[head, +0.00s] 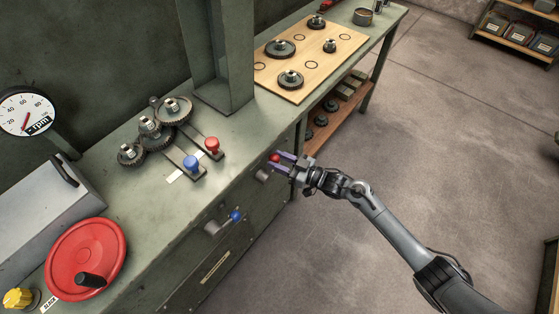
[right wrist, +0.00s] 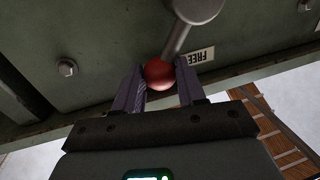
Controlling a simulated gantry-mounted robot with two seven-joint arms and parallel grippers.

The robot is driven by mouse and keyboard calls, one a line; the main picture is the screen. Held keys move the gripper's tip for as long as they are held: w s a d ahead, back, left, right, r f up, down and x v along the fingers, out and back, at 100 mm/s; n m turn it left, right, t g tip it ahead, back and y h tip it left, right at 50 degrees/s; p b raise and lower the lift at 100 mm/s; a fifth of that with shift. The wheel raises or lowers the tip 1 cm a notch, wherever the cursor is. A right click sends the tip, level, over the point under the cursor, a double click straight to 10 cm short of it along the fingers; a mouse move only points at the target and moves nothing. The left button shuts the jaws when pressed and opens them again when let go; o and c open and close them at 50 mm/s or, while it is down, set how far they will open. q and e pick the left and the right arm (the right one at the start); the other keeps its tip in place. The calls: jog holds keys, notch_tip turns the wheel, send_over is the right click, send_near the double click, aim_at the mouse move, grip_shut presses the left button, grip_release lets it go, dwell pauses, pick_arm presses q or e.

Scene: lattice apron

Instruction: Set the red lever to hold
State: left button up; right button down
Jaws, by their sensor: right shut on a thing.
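The red lever (head: 274,157) is on the front face of the green bench, near its right corner. In the right wrist view its red ball knob (right wrist: 159,75) sits between the fingers, and a grey lever arm (right wrist: 180,38) runs from it to a round hub. A "FREE" label (right wrist: 196,57) shows upside down beside the arm. No hold label can be made out. My right gripper (head: 281,161) is shut on the red knob, with a finger on either side. My left gripper is not in view.
A blue-knobbed lever (head: 234,216) is on the same face, left of the red lever. Red (head: 212,144) and blue (head: 191,162) knobs stand on the bench top by several gears. A thick post (head: 223,60) rises behind.

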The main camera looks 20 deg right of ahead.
jog(key=f+m, duration=0.1)
jog(key=d+m, duration=0.1)
jog(key=m, duration=0.1)
jog(key=shift+w+d+f, duration=0.15)
jog(key=shift+w+f, duration=0.2)
jog(key=shift+w, duration=0.05)
notch_tip(320, 180, down, 8)
jog(key=m+t+b, duration=0.3)
jog(key=m, duration=1)
jog(key=shift+w+d+h, duration=0.25)
jog(key=shift+d+h, duration=0.15)
jog(key=shift+d, duration=0.05)
jog(key=shift+m, duration=0.3)
jog(key=c, duration=0.7)
grip_release()
